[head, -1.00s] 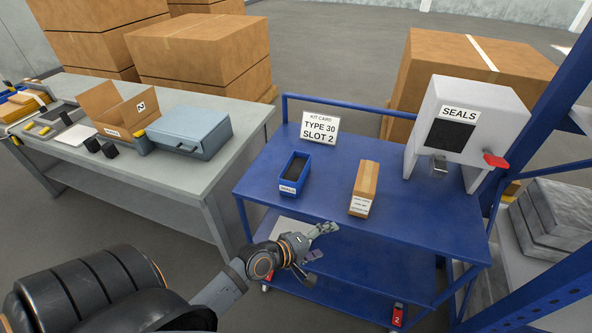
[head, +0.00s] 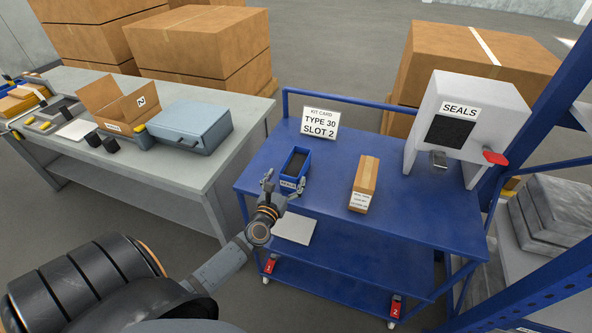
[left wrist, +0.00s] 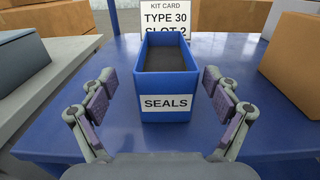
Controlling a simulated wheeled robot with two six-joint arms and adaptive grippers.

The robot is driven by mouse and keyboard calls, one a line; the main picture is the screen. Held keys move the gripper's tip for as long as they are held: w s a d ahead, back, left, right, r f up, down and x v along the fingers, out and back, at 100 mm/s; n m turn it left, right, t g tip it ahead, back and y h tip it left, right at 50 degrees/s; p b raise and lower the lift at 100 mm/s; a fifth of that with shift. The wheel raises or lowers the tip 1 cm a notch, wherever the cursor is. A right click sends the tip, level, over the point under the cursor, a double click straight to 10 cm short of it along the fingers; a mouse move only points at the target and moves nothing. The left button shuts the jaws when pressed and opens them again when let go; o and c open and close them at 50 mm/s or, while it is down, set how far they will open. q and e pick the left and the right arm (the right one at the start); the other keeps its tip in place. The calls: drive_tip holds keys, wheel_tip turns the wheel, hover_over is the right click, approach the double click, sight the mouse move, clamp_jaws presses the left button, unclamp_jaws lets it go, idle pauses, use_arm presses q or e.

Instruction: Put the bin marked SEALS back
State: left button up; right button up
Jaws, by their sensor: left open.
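The blue bin marked SEALS (head: 297,164) stands upright on the blue cart's top (head: 330,185), with dark contents inside. In the left wrist view the bin (left wrist: 168,80) is straight ahead, its label facing me. My left gripper (head: 283,184) is open at the near end of the bin. In the left wrist view its fingers (left wrist: 165,105) are spread to either side of the bin's front, apart from it. A grey dispenser marked SEALS (head: 470,115) with a dark opening and a red lever stands at the cart's right end. My right gripper is not in view.
A kit card reading TYPE 30 SLOT 2 (head: 320,122) stands behind the bin. A small cardboard carton (head: 364,183) stands to its right. A grey workbench (head: 215,172) with a blue-grey case (head: 188,127) is at left. A blue rack post (head: 535,125) rises at right.

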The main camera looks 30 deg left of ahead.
sight(294, 169)
use_arm(q)
drive_tip(key=x, duration=0.5)
drive_tip(key=shift+w+d+f, duration=0.25)
drive_tip(key=shift+d+f, duration=0.05)
drive_tip(key=shift+f, duration=0.05)
drive_tip(key=shift+s, duration=0.1)
drive_tip(key=shift+s+r, duration=0.1)
drive_tip(key=shift+c, duration=1.1)
drive_tip(key=c, duration=1.1)
